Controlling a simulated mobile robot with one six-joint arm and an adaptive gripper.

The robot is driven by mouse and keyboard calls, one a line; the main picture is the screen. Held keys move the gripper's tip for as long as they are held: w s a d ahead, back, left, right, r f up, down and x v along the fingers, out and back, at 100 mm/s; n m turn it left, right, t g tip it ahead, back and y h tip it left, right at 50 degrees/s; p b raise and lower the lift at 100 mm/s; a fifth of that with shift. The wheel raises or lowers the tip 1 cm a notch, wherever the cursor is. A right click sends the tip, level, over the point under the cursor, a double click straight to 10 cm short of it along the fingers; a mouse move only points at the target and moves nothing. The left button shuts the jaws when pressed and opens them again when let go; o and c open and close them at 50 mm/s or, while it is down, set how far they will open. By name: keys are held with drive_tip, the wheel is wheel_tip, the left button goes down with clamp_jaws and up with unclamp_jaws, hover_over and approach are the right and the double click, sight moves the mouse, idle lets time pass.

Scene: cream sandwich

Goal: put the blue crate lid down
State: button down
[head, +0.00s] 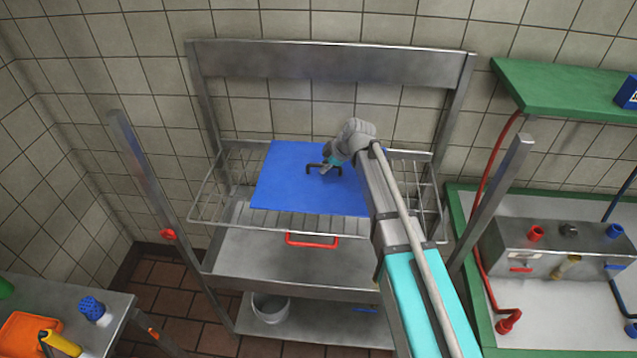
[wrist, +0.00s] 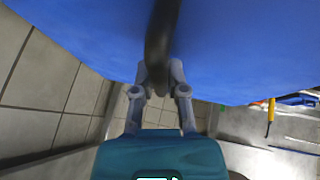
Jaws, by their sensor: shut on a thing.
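The blue crate lid (head: 290,190) is a flat blue sheet with a black handle (head: 311,167) on its upper face. In the head view it is over the wire basket of the steel rack; I cannot tell whether it touches the wires. My gripper (head: 327,168) is shut on the handle. In the wrist view the blue lid (wrist: 70,35) fills the top, and the dark handle (wrist: 160,40) runs down between the fingers of my gripper (wrist: 160,75). My arm hides the lid's right edge in the head view.
The wire basket (head: 212,190) shows on both sides of the lid. Below it is a steel shelf (head: 250,255) with a red handle (head: 312,240), and a white bucket (head: 270,308) lower down. A green-edged bench (head: 452,215) stands at right, a steel table (head: 105,335) at lower left.

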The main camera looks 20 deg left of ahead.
sight(319, 176)
drive_tip(key=shift+b+x, duration=0.5)
drive_tip(key=shift+x, duration=0.55)
drive_tip(key=shift+a+r, duration=0.1)
drive_tip(key=shift+w, duration=0.1)
drive_tip(key=shift+b+x, duration=0.75)
drive_tip(key=shift+x, duration=0.15)
drive_tip(key=shift+f+b, duration=1.25)
drive_tip(key=shift+f, duration=0.1)
drive_tip(key=c, duration=0.7)
unclamp_jaws()
drive_tip(key=shift+r, duration=0.2)
